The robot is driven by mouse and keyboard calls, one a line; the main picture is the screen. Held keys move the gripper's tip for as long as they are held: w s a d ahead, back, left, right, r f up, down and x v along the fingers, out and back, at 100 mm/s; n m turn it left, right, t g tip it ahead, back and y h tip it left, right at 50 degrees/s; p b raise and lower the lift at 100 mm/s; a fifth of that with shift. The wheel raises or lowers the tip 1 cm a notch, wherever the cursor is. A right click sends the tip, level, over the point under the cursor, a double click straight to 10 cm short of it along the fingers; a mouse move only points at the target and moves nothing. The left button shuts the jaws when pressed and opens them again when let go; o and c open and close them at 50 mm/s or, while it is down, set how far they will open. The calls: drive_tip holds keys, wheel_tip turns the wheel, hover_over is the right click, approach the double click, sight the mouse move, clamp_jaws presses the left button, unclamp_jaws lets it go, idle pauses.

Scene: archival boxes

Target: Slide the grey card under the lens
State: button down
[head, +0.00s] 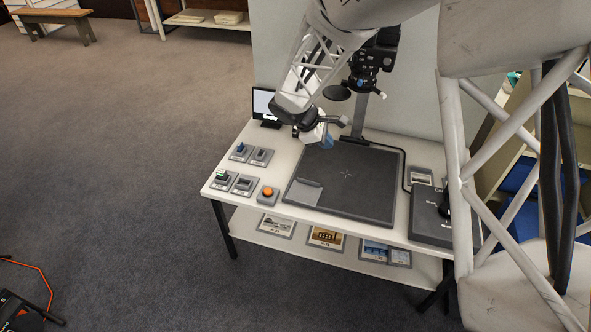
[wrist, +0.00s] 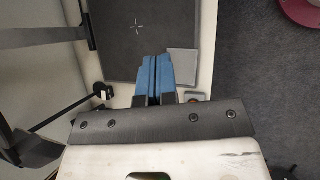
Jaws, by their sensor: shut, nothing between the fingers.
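The grey card (head: 303,192) lies flat at the front left corner of the dark baseboard (head: 368,195). In the wrist view the card (wrist: 183,62) is just right of my fingers. The camera with its lens (head: 365,66) is on a column above the board. A white cross (head: 346,175) marks the board's middle; it also shows in the wrist view (wrist: 137,22). My gripper (head: 327,143) is above the back left part of the board, apart from the card. Its blue fingers (wrist: 157,62) are shut together and empty.
An orange button (head: 267,193) and several small control boxes (head: 241,151) stand on the white table (head: 287,149) left of the board. A small monitor (head: 264,106) is at the back left. A black box (head: 430,220) is at the right. The board's middle is clear.

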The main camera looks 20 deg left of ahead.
sight(297, 180)
drive_tip(key=a+f+n+t, duration=0.1)
drive_tip(key=a+f+n, duration=0.2)
drive_tip(key=a+f, duration=0.4)
drive_tip(key=a+f+n+t, duration=0.1)
drive_tip(key=a+f+n, duration=0.2)
drive_tip(key=a+f, duration=0.4)
drive_tip(key=a+f+n+t, duration=0.1)
drive_tip(key=a+f+n, duration=0.1)
drive_tip(key=a+f, duration=0.5)
drive_tip(key=shift+a+n, duration=0.15)
drive_tip(key=shift+n, duration=0.25)
drive_tip(key=x, duration=1)
drive_tip(key=shift+d, duration=0.3)
drive_tip(key=shift+w+d+r, duration=0.15)
drive_tip(key=shift+w+d, duration=0.55)
drive_tip(key=shift+w, duration=0.1)
drive_tip(key=shift+w+d, duration=0.55)
drive_tip(key=shift+w, duration=0.05)
drive_tip(key=w+d, duration=1.3)
drive_tip(key=shift+w+d, duration=0.3)
drive_tip(key=shift+d, duration=0.1)
